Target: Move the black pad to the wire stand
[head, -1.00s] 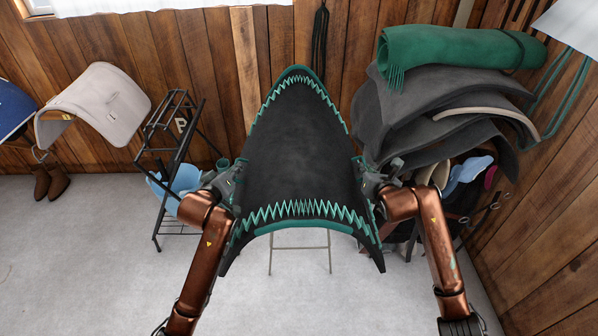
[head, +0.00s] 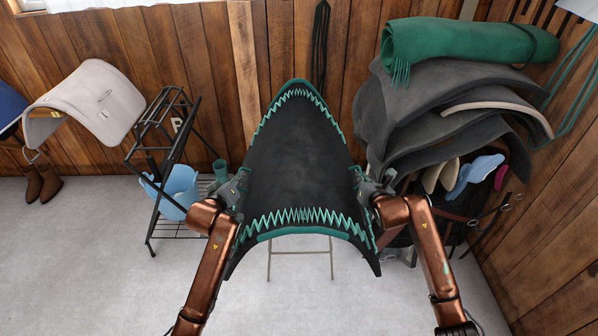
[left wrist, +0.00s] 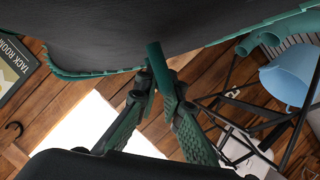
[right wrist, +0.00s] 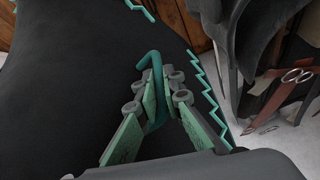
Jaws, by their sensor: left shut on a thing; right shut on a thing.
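The black pad (head: 300,160), with teal zigzag edging, hangs arched between my two grippers in the middle of the head view. My left gripper (head: 234,190) is shut on a teal tab (left wrist: 157,65) at the pad's left edge. My right gripper (head: 366,187) is shut on a teal tab (right wrist: 155,85) at its right edge. A black wire stand (head: 168,125) with a bare open-frame top stands left of the pad, apart from it. Thin metal legs (head: 331,258) show below the pad; what they belong to is hidden.
A pale pad (head: 95,100) and brown boots (head: 48,183) are further left. Dark pads (head: 440,100) under a green roll (head: 465,48) stand close right. Floor at front left is clear.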

